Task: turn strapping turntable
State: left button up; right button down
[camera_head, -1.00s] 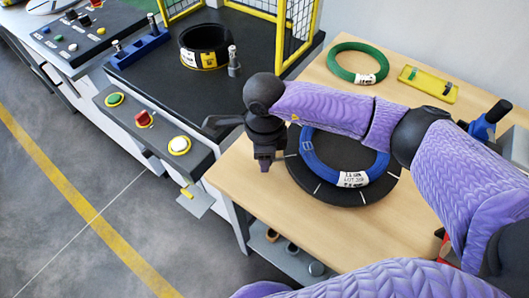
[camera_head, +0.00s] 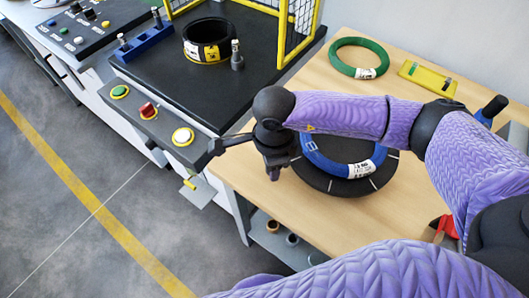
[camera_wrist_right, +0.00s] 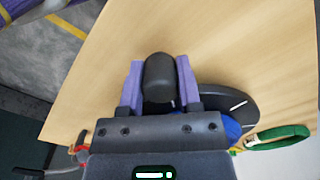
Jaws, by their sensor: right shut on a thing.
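The strapping turntable (camera_head: 345,186) is a dark round disc with white tick marks on the wooden table. A blue coil (camera_head: 350,171) with white labels lies flat on it. My right gripper (camera_head: 273,170) is at the disc's left edge in the head view, and my forearm hides the far part of the disc and coil. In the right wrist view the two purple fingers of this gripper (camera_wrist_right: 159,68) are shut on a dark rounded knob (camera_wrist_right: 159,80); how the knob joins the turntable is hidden. My left gripper is out of view.
A green coil (camera_head: 336,60) and a yellow tray (camera_head: 428,79) lie at the table's back. Left of the table, a console has green, red and white buttons (camera_head: 182,136). A black coil (camera_head: 206,32) stands on the dark station by a yellow cage (camera_head: 300,35).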

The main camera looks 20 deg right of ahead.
jog(key=shift+s+d+n, duration=0.15)
jog(key=shift+s+n, duration=0.65)
jog(key=shift+s, duration=0.4)
jog(key=shift+s+d+n, duration=0.15)
jog(key=shift+s+n, duration=0.2)
jog(key=shift+s, duration=0.15)
jog(key=shift+s+d+n, duration=0.15)
jog(key=shift+s+n, duration=0.2)
jog(key=shift+s, duration=0.15)
jog(key=shift+s+d+n, duration=0.35)
jog(key=shift+s+n, duration=0.15)
jog(key=shift+s, duration=0.15)
jog(key=shift+s+d+n, duration=0.3)
jog(key=shift+s+n, duration=0.2)
jog(key=shift+s, duration=0.15)
jog(key=shift+s+d+n, duration=0.35)
jog(key=shift+s+n, duration=0.15)
jog(key=shift+s, duration=0.15)
jog(key=shift+c, duration=1.4)
grip_release()
notch_tip(320, 180, up, 10)
jog(key=p, duration=0.2)
jog(key=shift+f, duration=0.1)
